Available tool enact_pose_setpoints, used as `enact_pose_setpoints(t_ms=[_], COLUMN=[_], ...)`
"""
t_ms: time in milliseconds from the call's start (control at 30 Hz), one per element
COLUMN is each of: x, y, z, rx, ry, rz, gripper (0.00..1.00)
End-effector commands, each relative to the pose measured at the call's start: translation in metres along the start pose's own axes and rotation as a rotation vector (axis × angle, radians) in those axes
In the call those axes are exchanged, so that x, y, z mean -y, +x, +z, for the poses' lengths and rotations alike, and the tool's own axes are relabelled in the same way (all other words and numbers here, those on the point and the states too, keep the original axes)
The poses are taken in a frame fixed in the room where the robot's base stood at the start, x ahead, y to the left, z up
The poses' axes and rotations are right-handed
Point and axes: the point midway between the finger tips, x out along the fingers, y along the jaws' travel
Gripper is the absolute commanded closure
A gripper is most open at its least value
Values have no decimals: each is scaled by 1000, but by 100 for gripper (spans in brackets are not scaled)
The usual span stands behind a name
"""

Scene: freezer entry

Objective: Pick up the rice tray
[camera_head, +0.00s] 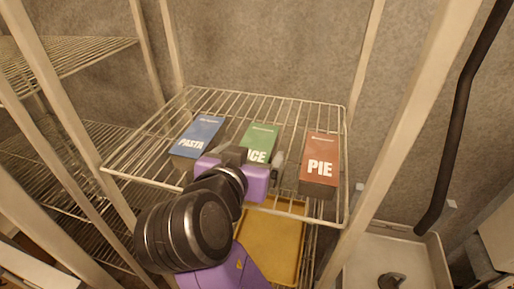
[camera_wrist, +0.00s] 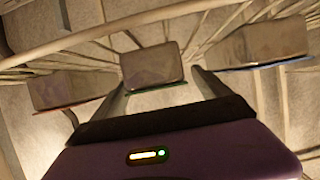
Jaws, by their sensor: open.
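The rice tray (camera_head: 262,134) is a green box on the wire shelf, between two other boxes. Its label shows only "ICE", as my gripper hides part of it. My gripper (camera_head: 256,163) is at the near end of this box, with its fingers apart. In the wrist view the box's grey end (camera_wrist: 152,65), with a green lower edge, lies between and beyond the open fingers (camera_wrist: 160,84). I cannot tell whether the fingers touch it.
A blue PASTA box (camera_head: 200,134) stands to the left and a red PIE box (camera_head: 319,158) to the right, both close by. The wire shelf (camera_head: 140,164) has upright posts around it. A yellow tray (camera_head: 272,250) lies below.

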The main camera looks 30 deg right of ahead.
Motion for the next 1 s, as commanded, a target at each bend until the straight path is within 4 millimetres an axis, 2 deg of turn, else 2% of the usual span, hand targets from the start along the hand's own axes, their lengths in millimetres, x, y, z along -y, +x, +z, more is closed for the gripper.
enact_pose_setpoints(t_ms=[100, 233, 533, 567, 900, 967, 1000], x=[-3, -2, -2, -2, -2, -2, -2], y=[17, 32, 38, 38, 38, 38, 37], z=[-7, -5, -4, -4, -4, -4, -5], rx=[1, 1, 0, 0, 0, -1, -2], ry=[-2, -2, 0, 0, 0, 0, 1], rz=[5, 3, 0, 0, 0, 0, -1], gripper=[13, 13, 13, 17, 83, 95, 96])
